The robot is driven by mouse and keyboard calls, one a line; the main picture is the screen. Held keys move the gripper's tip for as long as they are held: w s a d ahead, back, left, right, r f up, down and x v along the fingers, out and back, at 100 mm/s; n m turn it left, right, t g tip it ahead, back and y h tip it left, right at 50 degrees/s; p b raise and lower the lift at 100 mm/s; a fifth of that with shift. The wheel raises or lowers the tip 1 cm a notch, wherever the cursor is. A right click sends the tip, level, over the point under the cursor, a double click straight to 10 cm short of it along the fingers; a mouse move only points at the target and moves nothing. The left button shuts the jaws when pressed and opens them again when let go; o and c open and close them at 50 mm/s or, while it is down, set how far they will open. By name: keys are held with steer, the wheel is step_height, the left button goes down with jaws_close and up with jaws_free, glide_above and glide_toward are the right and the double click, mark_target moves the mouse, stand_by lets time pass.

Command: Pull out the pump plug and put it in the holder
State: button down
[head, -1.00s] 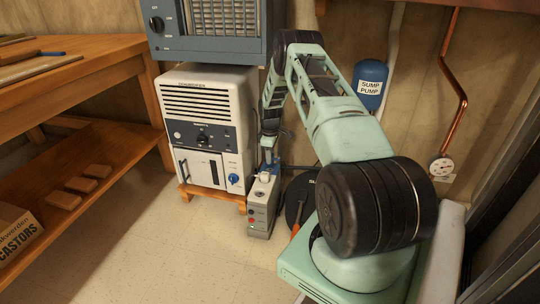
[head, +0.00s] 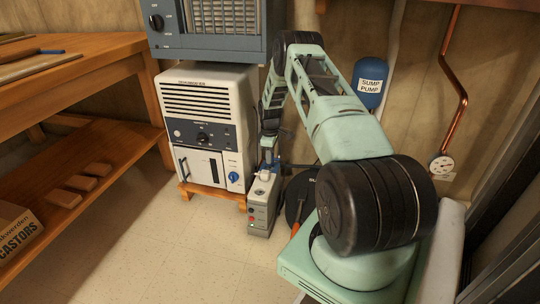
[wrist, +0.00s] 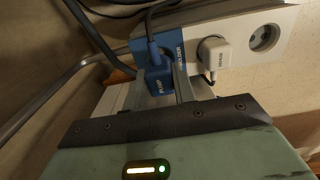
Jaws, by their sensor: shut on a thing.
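The blue pump plug (wrist: 157,80), with white lettering, is between the fingers of my gripper (wrist: 161,82) in the wrist view. My gripper is shut on it. The plug is at the blue holder (wrist: 180,52) on the end of the white power strip (wrist: 272,62); I cannot tell whether it is fully seated. A dark blue cord rises from the plug. A white plug sits in the strip beside the holder, and the socket to its right is empty. In the head view my gripper (head: 268,147) is above the far end of the strip (head: 261,215), where the plug is mostly hidden.
A white dehumidifier (head: 207,110) on a wooden stand is close to the left of the strip. A blue-grey heater (head: 208,45) is above it. A blue sump pump tank (head: 370,77) and a copper pipe are at the right. Cables run behind the plug. The floor in front is clear.

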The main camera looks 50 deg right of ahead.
steer(key=shift+f+b, duration=0.4)
steer(key=shift+f, duration=1.1)
stand_by(2.5)
steer(key=shift+r, duration=0.1)
stand_by(0.7)
steer(key=c, duration=0.6)
jaws_free()
steer(key=shift+r+p, duration=0.1)
steer(key=shift+p, duration=0.25)
steer(key=shift+r+p, duration=2.65)
steer(key=shift+r, duration=0.75)
